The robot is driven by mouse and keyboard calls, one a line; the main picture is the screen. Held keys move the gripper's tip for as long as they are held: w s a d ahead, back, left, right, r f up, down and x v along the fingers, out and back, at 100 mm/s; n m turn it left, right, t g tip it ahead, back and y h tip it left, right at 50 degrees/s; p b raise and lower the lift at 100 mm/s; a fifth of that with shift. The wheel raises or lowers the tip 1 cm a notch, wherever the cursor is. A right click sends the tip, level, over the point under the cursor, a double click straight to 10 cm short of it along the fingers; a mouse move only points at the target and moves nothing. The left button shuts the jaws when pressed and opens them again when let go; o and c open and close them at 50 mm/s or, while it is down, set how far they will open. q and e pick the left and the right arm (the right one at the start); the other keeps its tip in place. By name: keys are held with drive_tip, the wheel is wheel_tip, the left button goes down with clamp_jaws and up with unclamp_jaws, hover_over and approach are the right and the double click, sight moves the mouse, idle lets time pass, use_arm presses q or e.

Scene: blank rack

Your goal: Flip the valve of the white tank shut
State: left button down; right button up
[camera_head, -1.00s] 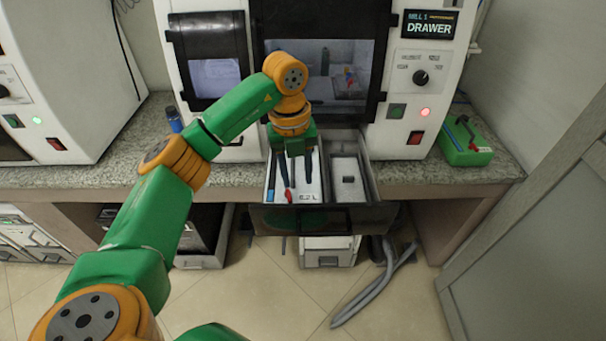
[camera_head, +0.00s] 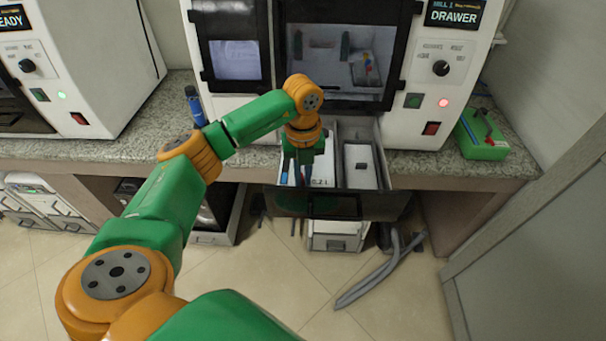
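I cannot pick out a white tank or its valve for certain in the head view. My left gripper (camera_head: 303,172) points down over the left compartment of the open drawer (camera_head: 340,205) of the white mill. Its fingers are small, dark and hard to separate from the dark tools in the drawer, so I cannot tell whether they are open or shut. A blue-handled tool (camera_head: 285,171) lies at the left of that compartment. My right gripper is not in view.
A green box with a red lever (camera_head: 483,138) stands on the counter at the right. A blue bottle (camera_head: 194,106) stands left of the mill. A white unit (camera_head: 337,240) and grey hoses (camera_head: 378,272) are below.

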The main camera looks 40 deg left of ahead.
use_arm(q)
drive_tip(key=shift+s+a+m, duration=0.1)
drive_tip(key=shift+a+m, duration=0.05)
drive_tip(key=shift+m, duration=0.55)
drive_tip(key=shift+s+a+m, duration=0.1)
drive_tip(key=shift+a+m, duration=0.05)
drive_tip(key=shift+m, duration=0.55)
drive_tip(key=c, duration=0.9)
unclamp_jaws()
drive_tip(key=shift+w+r+b, duration=0.1)
drive_tip(key=shift+r+b, duration=0.3)
wheel_tip(320, 180, up, 6)
drive_tip(key=shift+r+b, duration=0.2)
drive_tip(key=shift+b, duration=0.35)
